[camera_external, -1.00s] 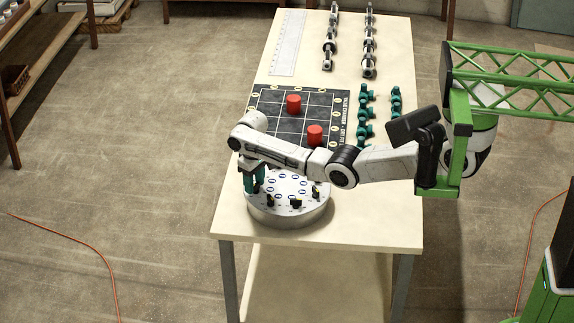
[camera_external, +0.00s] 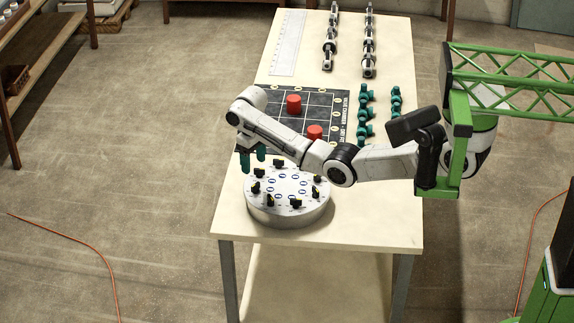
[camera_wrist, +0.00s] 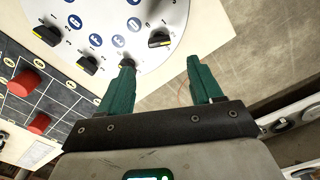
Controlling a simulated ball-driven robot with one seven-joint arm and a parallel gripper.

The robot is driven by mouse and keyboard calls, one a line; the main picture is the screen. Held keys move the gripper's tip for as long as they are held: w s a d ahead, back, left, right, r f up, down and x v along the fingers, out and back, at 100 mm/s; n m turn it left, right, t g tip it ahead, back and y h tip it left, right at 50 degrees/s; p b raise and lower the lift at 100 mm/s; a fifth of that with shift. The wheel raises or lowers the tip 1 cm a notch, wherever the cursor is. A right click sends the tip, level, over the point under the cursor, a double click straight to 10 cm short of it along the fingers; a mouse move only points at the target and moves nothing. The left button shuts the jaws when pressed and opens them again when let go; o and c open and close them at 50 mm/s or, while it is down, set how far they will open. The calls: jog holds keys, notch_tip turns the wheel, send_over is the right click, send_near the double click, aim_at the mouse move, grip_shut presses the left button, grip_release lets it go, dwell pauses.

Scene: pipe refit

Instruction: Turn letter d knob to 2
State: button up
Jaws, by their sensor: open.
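The round knob panel (camera_external: 285,214) is a thick white disc on the table, with black knobs around its rim and blue letter marks further in. In the wrist view, part of the panel (camera_wrist: 98,10) shows with several knobs, including a knob with a yellow stripe (camera_wrist: 158,41). Another knob (camera_wrist: 127,67) lies close to the left fingertip. In the wrist view the gripper (camera_wrist: 160,72) is open.
Behind the panel lies a dark grid board (camera_external: 272,104) with two red cylinders (camera_external: 294,105). Green fittings (camera_external: 364,112) and grey-black pipe parts (camera_external: 329,45) stand further back. A white ruler (camera_external: 287,42) lies at the back left. The table front (camera_external: 375,228) is clear.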

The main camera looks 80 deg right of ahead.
jog(key=shift+r, duration=1.2)
jog(key=s+a+f+n+t+p, duration=0.1)
jog(key=s+a+f+n+p, duration=0.1)
jog(key=s+a+f, duration=0.6)
jog(key=s+a+f+n+p, duration=0.1)
jog(key=s+a+f+p, duration=0.3)
jog(key=a, duration=0.6)
jog(key=s+a+f+n+b, duration=0.1)
jog(key=s+a, duration=0.2)
jog(key=s, duration=0.9)
jog(key=s+a+f+n+b, duration=0.1)
jog(key=s+a, duration=0.3)
jog(key=s, duration=0.8)
jog(key=shift+s, duration=0.35)
jog(key=shift+f, duration=0.1)
